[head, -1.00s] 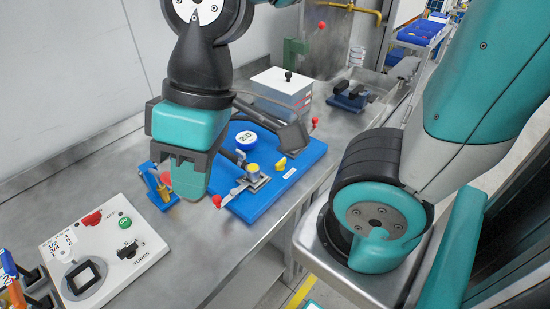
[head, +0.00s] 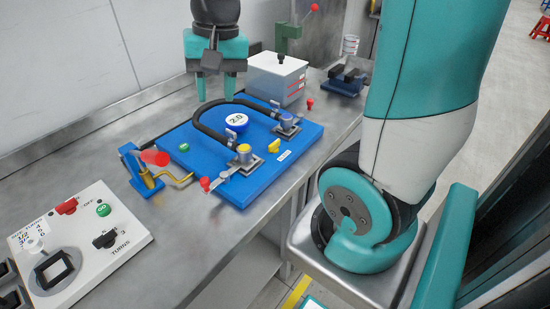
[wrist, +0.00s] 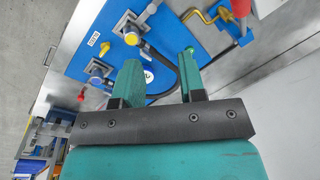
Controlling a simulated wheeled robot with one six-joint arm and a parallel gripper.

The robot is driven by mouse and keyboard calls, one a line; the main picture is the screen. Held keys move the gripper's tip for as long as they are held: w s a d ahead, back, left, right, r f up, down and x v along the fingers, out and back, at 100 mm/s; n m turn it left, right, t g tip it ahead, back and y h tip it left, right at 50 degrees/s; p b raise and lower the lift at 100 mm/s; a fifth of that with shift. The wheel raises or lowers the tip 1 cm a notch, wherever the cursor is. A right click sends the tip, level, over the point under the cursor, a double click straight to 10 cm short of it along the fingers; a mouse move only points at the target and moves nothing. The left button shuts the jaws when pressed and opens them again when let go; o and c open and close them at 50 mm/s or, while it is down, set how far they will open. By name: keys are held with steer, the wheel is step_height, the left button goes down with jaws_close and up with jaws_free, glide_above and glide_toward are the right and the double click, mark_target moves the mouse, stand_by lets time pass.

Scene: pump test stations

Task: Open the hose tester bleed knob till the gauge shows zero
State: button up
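The hose tester is a blue board (head: 188,165) on the steel bench. A black hose (head: 210,130) arches between a yellow-capped fitting (head: 244,155) and a blue-capped fitting (head: 287,121). The round gauge (head: 236,122) reads 2.0. The yellow bleed knob (head: 273,146) sits by a white label near the board's right edge; it also shows in the wrist view (wrist: 131,39). My gripper (head: 216,90) is open and empty, raised above the board's back edge, behind the gauge and apart from the knob. In the wrist view, its fingers (wrist: 160,75) partly hide the gauge.
A hand pump with a red handle (head: 154,158) stands at the board's left. A white control panel (head: 85,240) is front left. A grey-white box (head: 277,78) stands behind the board.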

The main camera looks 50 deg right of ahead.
steer(key=w+d+f+m+h+b, duration=0.1)
steer(key=d+f+m+b, duration=0.1)
steer(key=d+f+m, duration=0.3)
steer(key=d+f+m+b, duration=0.1)
steer(key=d+m, duration=0.2)
steer(key=d, duration=0.4)
steer(key=m+g+b, duration=0.1)
steer(key=m, duration=0.2)
glide_toward(276, 141)
steer(key=f, duration=0.7)
steer(key=f+b, duration=0.1)
steer(key=f, duration=0.2)
steer(key=shift+a+f, duration=0.15)
steer(key=shift+a, duration=0.1)
jaws_close()
